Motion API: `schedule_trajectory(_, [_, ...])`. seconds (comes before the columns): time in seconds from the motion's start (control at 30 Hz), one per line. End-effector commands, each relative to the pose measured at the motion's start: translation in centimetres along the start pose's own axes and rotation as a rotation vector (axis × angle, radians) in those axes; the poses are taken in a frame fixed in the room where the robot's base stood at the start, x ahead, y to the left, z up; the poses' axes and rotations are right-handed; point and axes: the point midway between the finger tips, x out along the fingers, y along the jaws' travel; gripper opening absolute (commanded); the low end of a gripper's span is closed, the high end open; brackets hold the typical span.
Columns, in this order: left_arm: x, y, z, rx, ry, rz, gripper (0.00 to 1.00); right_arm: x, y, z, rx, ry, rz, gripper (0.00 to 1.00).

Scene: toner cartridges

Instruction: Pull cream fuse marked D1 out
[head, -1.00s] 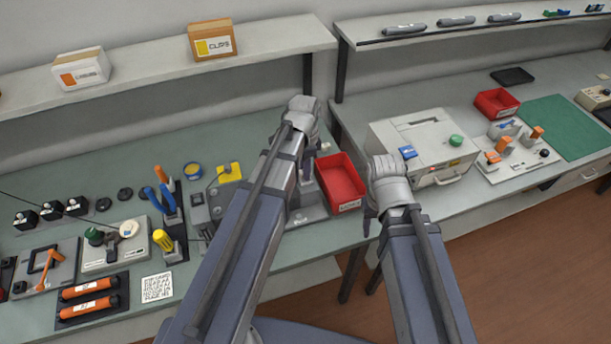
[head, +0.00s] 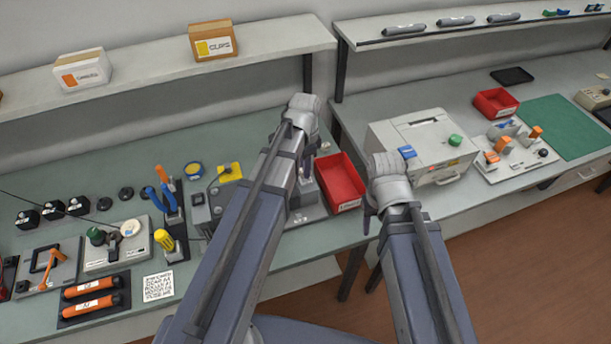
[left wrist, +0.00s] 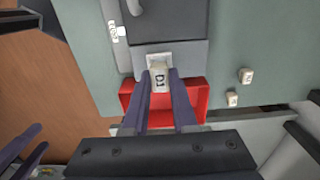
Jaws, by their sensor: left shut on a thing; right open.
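The cream fuse marked D1 (left wrist: 159,78) shows in the left wrist view between the fingers of my left gripper (left wrist: 159,88), which is shut on it. A pale socket (left wrist: 157,59) on a grey unit lies right at the fuse's far end; I cannot tell whether the fuse is still seated in it. In the head view my left gripper (head: 306,168) is mostly behind its own arm, and the fuse is hidden. My right gripper (head: 369,216) is open and empty near the bench's front edge.
A red bin (head: 340,184) stands beside the left gripper and shows beneath its fingers in the left wrist view (left wrist: 196,97). Two small cream pieces (left wrist: 246,76) (left wrist: 232,98) lie on the bench. A grey machine (head: 424,146) stands right. Tools and holders crowd the left bench.

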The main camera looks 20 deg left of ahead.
Motion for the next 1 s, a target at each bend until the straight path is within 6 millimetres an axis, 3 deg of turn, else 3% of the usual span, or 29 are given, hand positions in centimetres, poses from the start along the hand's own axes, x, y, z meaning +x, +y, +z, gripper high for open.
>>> schedule_trajectory(1.0, [-2.0,0.0,0.0,0.000,0.000,0.000,0.00,-2.0,0.2,0.1,0.000,0.000,0.000,0.50])
